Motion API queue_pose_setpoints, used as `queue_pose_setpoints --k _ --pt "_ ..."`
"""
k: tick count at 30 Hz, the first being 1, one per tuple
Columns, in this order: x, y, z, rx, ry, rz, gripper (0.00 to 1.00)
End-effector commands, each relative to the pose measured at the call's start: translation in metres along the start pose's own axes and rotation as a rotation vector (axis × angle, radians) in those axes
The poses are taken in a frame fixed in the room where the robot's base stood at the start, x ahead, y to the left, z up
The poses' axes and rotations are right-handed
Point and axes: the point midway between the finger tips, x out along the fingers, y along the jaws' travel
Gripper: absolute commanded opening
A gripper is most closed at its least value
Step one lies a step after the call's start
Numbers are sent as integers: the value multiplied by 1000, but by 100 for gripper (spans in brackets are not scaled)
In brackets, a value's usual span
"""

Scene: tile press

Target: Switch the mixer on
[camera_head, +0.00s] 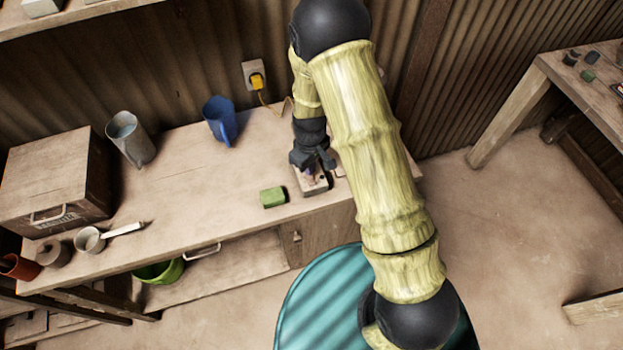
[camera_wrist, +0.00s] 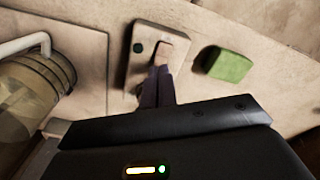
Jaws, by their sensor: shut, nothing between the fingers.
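A pale switch box (camera_wrist: 141,76) with a wooden-coloured rocker (camera_wrist: 168,49) and a dark round spot lies on the bench. It also shows in the head view (camera_head: 316,187), partly covered by my gripper. My gripper (camera_head: 311,166) points down over this box. In the wrist view, the closed fingers (camera_wrist: 157,72) end at the rocker's near edge; I cannot tell whether they touch it. A ribbed, see-through vessel with a pale handle (camera_wrist: 30,90), perhaps part of the mixer, stands left of the box. In the head view my arm hides most of that area.
A green block (camera_head: 272,197) lies beside the box. A yellow plug (camera_head: 257,80) with a cord sits in the wall socket. The bench middle is clear.

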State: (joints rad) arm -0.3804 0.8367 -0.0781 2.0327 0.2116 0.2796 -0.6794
Motion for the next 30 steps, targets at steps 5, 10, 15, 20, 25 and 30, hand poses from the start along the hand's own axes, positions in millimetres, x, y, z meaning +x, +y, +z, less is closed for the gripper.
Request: queue_pose_setpoints --k 5,10,15,20,25,30 --pt "1 0 0 0 0 0 0" --pt "3 0 0 0 0 0 0" --pt "5 0 0 0 0 0 0" --pt "7 0 0 0 0 0 0" --pt "9 0 0 0 0 0 0" --pt "11 0 0 0 0 0 0"
